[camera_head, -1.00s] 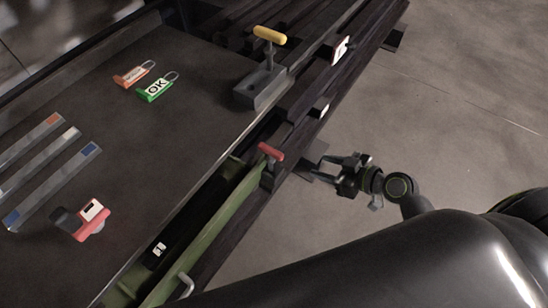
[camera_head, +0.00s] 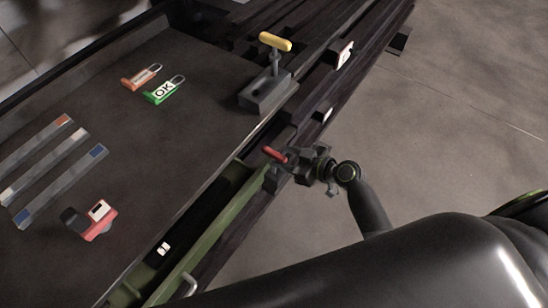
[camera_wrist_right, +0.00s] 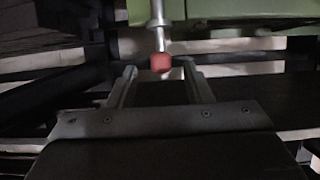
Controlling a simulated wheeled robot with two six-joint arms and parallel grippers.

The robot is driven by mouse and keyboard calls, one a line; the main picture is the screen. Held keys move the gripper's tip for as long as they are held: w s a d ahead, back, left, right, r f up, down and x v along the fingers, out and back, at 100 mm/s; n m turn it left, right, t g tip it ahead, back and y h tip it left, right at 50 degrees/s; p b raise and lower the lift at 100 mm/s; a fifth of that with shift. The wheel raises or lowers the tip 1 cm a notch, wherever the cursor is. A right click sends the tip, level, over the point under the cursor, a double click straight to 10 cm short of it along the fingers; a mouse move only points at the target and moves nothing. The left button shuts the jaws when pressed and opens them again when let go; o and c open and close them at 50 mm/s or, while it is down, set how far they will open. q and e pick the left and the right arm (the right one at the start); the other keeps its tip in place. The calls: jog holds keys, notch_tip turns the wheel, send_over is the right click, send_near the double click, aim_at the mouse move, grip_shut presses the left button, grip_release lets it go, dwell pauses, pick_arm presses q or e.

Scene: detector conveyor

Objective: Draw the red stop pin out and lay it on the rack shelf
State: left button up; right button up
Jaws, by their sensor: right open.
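The red stop pin (camera_head: 274,154) stands at the near edge of the conveyor, beside the end of the green rail. Only its red handle shows clearly in the head view. In the right wrist view the red handle end (camera_wrist_right: 160,62) sits between the finger tips, with a metal shaft above it. My right gripper (camera_head: 286,165) is at the pin with its fingers apart; the wrist view shows the open fingers (camera_wrist_right: 160,76) on either side of the handle, with gaps. My left gripper is not in view. I cannot tell which surface is the rack shelf.
A yellow-handled lever (camera_head: 275,42) stands on a dark block (camera_head: 268,92) on the table. An orange tag (camera_head: 141,77), a green OK tag (camera_head: 163,91), several grey strips and a red device (camera_head: 92,221) lie on the dark tabletop. The floor at right is clear.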

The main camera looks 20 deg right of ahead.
aim_at(274, 156)
jog(key=shift+f+p+x, duration=0.15)
jog(key=shift+p+x, duration=0.05)
jog(key=shift+x, duration=1.1)
jog(key=shift+f+p+x, duration=0.2)
jog(key=shift+x, duration=1.1)
jog(key=shift+s, duration=0.2)
grip_shut()
